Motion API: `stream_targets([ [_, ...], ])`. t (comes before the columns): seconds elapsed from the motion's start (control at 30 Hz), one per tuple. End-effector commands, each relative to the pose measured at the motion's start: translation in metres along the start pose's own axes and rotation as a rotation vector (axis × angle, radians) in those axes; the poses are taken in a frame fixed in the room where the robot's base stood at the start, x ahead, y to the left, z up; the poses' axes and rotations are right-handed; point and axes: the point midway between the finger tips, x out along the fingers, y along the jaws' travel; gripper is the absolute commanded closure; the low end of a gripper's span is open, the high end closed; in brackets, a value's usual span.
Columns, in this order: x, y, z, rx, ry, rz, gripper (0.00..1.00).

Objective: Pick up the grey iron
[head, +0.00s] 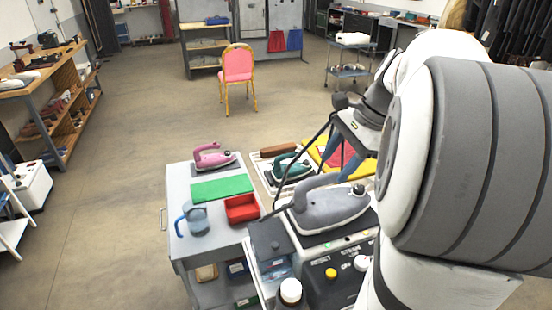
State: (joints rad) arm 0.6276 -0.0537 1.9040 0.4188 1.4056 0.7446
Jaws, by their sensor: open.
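The grey iron (330,206) rests upright on its sole on top of a boxy iron station at the front, its handle arching above the body and its tip toward the right. My gripper (344,163) hangs from the arm just beyond the grey iron in the picture, fingers pointing down, open. I see nothing between its fingers except the cloth behind. The gap between the gripper and the iron cannot be judged exactly from this view. My arm covers part of the right side.
A pink iron (214,157) and a teal iron (290,168) stand behind. White and yellow knobs stand in front. A pink chair (238,64) stands on open floor.

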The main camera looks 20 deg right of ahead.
Motion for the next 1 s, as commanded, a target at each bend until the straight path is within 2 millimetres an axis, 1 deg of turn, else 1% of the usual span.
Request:
stream_targets([
  [0.03, -0.004, -0.002, -0.003, 0.025, -0.008, -0.006, 0.5],
  [0.13, 0.004, -0.002, -0.004, 0.039, -0.015, -0.006, 0.5],
  [0.37, 0.031, -0.005, -0.004, 0.032, -0.015, -0.003, 0.5],
  [0.53, 0.057, -0.008, -0.008, 0.029, -0.016, -0.002, 0.5],
  [0.63, 0.068, -0.008, -0.008, 0.028, -0.014, -0.003, 0.5],
  [0.73, 0.073, -0.008, -0.008, 0.027, -0.013, -0.003, 0.5],
  [0.9, 0.073, -0.008, -0.008, 0.026, -0.013, -0.004, 0.5],
  [0.93, 0.073, -0.008, -0.008, 0.026, -0.013, -0.004, 0.5],
  [1.0, 0.073, -0.008, -0.008, 0.026, -0.013, -0.004, 0.56],
])
